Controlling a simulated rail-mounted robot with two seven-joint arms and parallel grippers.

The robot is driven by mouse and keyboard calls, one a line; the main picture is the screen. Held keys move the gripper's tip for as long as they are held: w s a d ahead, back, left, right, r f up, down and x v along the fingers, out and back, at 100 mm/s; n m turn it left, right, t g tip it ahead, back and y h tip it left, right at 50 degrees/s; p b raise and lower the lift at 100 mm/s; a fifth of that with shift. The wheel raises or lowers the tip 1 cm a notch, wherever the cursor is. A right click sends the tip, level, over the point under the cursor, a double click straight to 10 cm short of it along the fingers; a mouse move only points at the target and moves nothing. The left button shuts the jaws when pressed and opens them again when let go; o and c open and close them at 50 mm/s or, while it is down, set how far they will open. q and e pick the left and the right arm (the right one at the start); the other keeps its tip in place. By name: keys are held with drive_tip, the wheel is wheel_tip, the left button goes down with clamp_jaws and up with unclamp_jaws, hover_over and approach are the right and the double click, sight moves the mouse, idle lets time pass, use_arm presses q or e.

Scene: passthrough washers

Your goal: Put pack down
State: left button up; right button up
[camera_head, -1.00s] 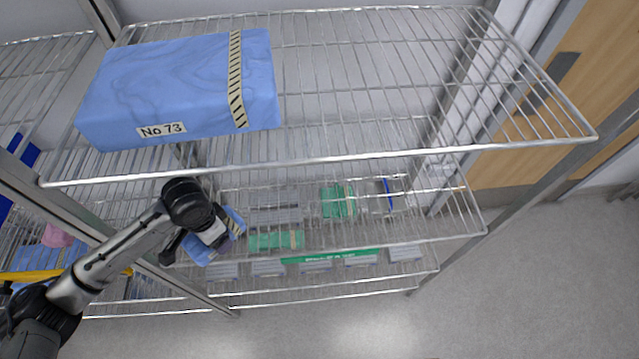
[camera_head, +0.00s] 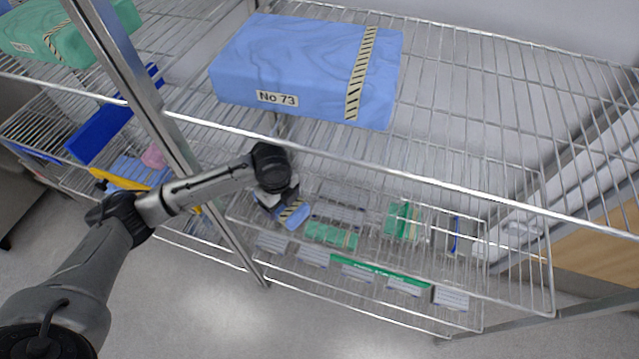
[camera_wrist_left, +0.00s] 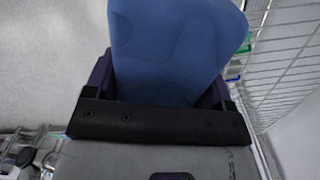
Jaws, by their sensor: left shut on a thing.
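A small blue wrapped pack (camera_head: 293,214) with a striped tape band is held by my left gripper (camera_head: 280,198), over the left part of the middle wire shelf (camera_head: 400,250). In the left wrist view the blue pack (camera_wrist_left: 175,50) fills the space between the fingers (camera_wrist_left: 160,90) of my left gripper, which is shut on it. I cannot tell whether the pack touches the shelf. My right gripper is not in view.
A large blue pack labelled No 73 (camera_head: 310,68) lies on the upper wire shelf. Green packs (camera_head: 330,235) (camera_head: 403,220) lie to the right of the held pack. A metal post (camera_head: 140,90) stands left of it. A blue bin (camera_head: 105,130) is further left.

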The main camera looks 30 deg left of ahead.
use_arm(q)
drive_tip(key=w+a+f, duration=0.1)
drive_tip(key=w+f, duration=0.1)
drive_tip(key=w, duration=0.1)
drive_tip(key=w+a+f, duration=0.1)
drive_tip(key=w+f, duration=0.1)
drive_tip(key=w, duration=0.2)
drive_tip(key=w+a+f, duration=0.2)
drive_tip(key=w, duration=0.1)
drive_tip(key=shift+w+f+b, duration=0.3)
drive_tip(key=shift+f, duration=2.1)
drive_tip(key=shift+f, duration=0.1)
drive_tip(key=o, duration=1)
drive_tip(key=shift+o, duration=0.2)
